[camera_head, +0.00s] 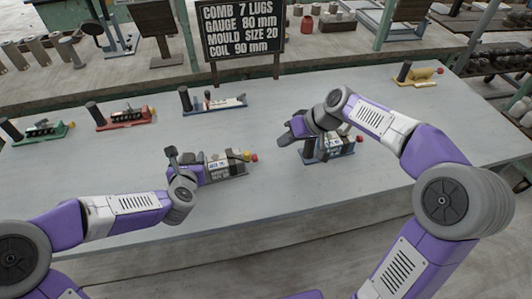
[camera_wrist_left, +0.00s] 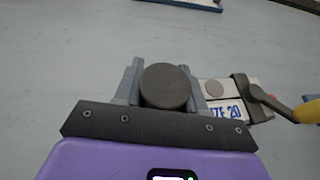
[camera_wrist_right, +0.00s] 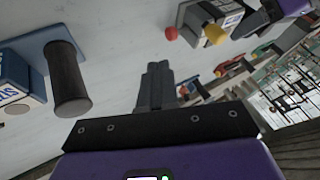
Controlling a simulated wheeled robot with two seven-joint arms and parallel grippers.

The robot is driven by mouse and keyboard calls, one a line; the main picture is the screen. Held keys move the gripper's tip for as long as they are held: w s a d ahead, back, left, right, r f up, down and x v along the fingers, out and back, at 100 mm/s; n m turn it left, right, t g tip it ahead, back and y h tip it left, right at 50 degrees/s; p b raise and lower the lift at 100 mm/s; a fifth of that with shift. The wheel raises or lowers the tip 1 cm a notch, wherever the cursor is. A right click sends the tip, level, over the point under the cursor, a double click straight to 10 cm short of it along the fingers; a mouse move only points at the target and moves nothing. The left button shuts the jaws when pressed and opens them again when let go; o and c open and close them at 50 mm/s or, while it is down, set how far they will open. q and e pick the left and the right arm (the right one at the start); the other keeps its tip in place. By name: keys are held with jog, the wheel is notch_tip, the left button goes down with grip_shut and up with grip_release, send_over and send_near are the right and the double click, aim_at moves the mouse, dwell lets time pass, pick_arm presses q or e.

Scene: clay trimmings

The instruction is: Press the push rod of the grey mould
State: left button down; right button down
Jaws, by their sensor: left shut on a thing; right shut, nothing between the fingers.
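The grey mould (camera_head: 222,168) lies on the table with a white label; in the left wrist view its label reads "SIZE 20" (camera_wrist_left: 226,110). A yellow part (camera_head: 246,155) and a red knob (camera_head: 254,157) stick out of its right end. They also show in the right wrist view as a yellow part (camera_wrist_right: 215,34) and red knob (camera_wrist_right: 171,34). My left gripper (camera_head: 176,160) is shut on its dark upright handle (camera_wrist_left: 166,87). My right gripper (camera_wrist_right: 156,85) is shut and empty, in the air right of the red knob and apart from it.
A blue mould (camera_head: 342,148) with a dark handle (camera_wrist_right: 68,80) stands close beside my right gripper. Green (camera_head: 42,132), red (camera_head: 124,118) and another blue (camera_head: 215,105) mould line the back; a yellow one (camera_head: 418,77) is far right. A sign (camera_head: 242,36) stands behind. The table front is clear.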

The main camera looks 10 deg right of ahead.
aim_at(255, 157)
pick_arm(q)
jog(key=shift+f, duration=0.2)
pick_arm(e)
jog(key=shift+s+f, duration=0.1)
jog(key=shift+s, duration=0.05)
jog(key=x, duration=1)
jog(key=shift+a, duration=0.1)
jog(key=shift+s+a, duration=0.15)
jog(key=shift+a, duration=1.3)
